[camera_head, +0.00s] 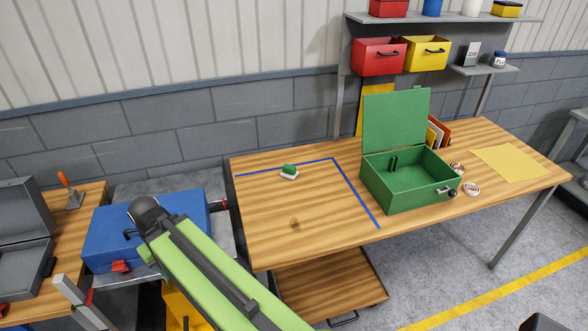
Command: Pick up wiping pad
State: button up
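The wiping pad appears to be the small block with a green top and pale base (289,171). It lies flat on the wooden workbench (262,228), inside the area edged with blue tape, near the back. My green and black arm reaches in from the bottom and ends in a dark rounded joint at the left, in front of a blue toolbox (100,236). Nothing covers the pad.
An open green box (405,184) with a raised lid stands right of the taped area. Two small rolls and a yellow sheet (508,163) lie farther right. Red (378,57) and yellow (426,53) bins hang above the bench. The bench around the pad is clear.

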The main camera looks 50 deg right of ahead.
aim_at(289, 172)
jog(key=u, duration=5.75)
jog(key=i, duration=0.15)
jog(key=z, duration=4.1)
jog(key=k, duration=1.35)
jog(key=z, duration=0.95)
jog(key=i, duration=1)
jog(key=u, duration=0.1)
